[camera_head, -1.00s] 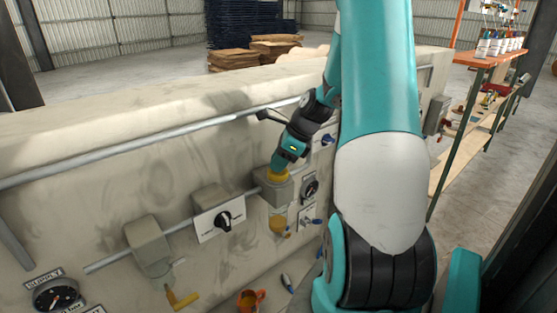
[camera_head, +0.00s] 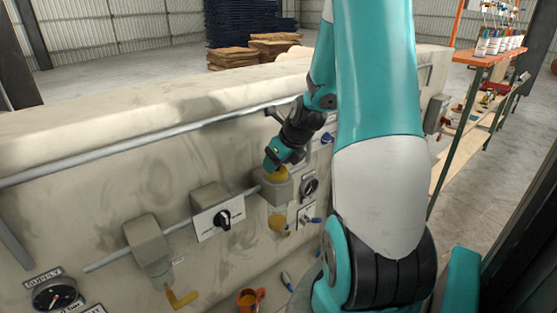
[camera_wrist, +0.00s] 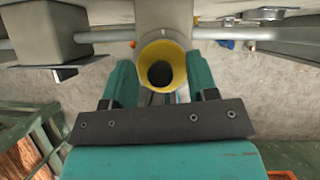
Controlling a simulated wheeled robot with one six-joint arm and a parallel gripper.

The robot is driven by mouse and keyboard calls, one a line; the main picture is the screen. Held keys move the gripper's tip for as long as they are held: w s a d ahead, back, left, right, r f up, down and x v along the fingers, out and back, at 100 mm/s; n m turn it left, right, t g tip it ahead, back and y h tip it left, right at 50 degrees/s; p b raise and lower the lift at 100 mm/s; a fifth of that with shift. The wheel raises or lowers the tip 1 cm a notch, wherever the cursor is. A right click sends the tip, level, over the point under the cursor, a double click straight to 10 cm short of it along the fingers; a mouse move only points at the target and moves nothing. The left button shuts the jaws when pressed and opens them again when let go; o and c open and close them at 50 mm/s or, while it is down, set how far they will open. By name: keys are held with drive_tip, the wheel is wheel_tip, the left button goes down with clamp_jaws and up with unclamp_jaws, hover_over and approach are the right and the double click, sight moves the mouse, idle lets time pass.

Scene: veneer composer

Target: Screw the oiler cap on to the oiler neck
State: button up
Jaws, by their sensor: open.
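The yellow oiler cap (camera_head: 279,175) is at the top of the grey oiler body (camera_head: 272,190) on the machine's front; an amber bowl (camera_head: 279,223) hangs below. In the wrist view the cap shows as a yellow ring with a dark round centre (camera_wrist: 162,67), against the grey body (camera_wrist: 163,16). The neck is hidden, so I cannot tell how far the cap is seated. My gripper (camera_head: 274,165) is at the cap from above. Its open teal fingers (camera_wrist: 161,82) stand on either side of the cap; contact is unclear.
A pipe (camera_head: 180,228) runs into the oiler body, and a long rail (camera_head: 130,146) lies above it. An orange cup (camera_head: 250,299) stands below.

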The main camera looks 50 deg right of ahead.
drive_tip(key=shift+r, duration=0.1)
drive_tip(key=d+b+v, duration=0.1)
drive_tip(key=b+v, duration=0.2)
drive_tip(key=v, duration=1.4)
drive_tip(key=shift+a, duration=0.55)
drive_tip(key=shift+r, duration=0.1)
drive_tip(key=w+a+f+n+g+y+b, duration=0.1)
drive_tip(key=w+a+f+n+y+b, duration=0.1)
drive_tip(key=a+f+n+b, duration=0.6)
drive_tip(key=w+a+f+n+g+y+b, duration=0.15)
drive_tip(key=a+f+n, duration=0.25)
drive_tip(key=a+n, duration=0.8)
drive_tip(key=s+a+f+n+g+b, duration=0.1)
drive_tip(key=s+a+f+n+b, duration=0.1)
drive_tip(key=a+n, duration=0.3)
drive_tip(key=s+a+f+n+g+y+b, duration=0.1)
drive_tip(key=s+a+f+n, duration=0.3)
drive_tip(key=n, duration=0.7)
drive_tip(key=s+a+f+n+g+b, duration=0.1)
drive_tip(key=s+a+f+n+b, duration=0.3)
drive_tip(key=a+n, duration=0.4)
drive_tip(key=shift+a+f, duration=0.25)
drive_tip(key=shift+f, duration=0.05)
